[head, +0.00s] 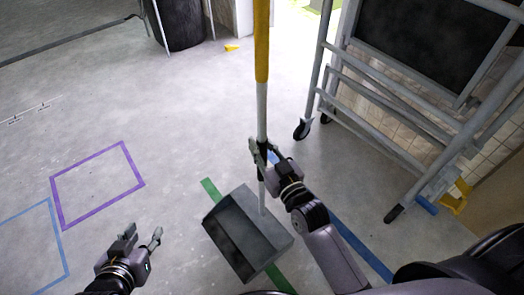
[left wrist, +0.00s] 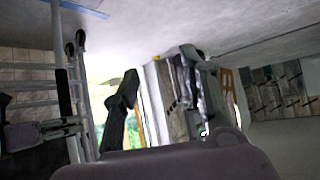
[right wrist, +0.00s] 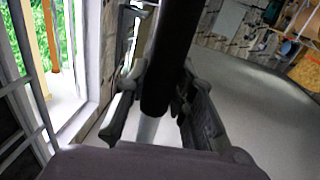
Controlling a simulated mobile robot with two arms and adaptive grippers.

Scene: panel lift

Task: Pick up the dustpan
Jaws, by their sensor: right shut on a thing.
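The dustpan has a dark grey pan (head: 232,235) and a long upright handle (head: 262,105), white below and yellow at the top. The pan overlaps a green floor line in the head view; I cannot tell whether it touches the floor. My right gripper (head: 263,153) is shut on the handle above the pan. In the right wrist view a dark section of the handle (right wrist: 170,55) runs between the fingers. My left gripper (head: 141,238) is open and empty, left of the pan and apart from it. Its spread fingers also show in the left wrist view (left wrist: 158,95).
A grey wheeled metal frame (head: 390,110) with a dark panel stands at the right. A dark round bin (head: 182,22) is at the back. Purple (head: 98,185) and blue (head: 65,245) outlines mark the floor at left. The floor at left and centre is clear.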

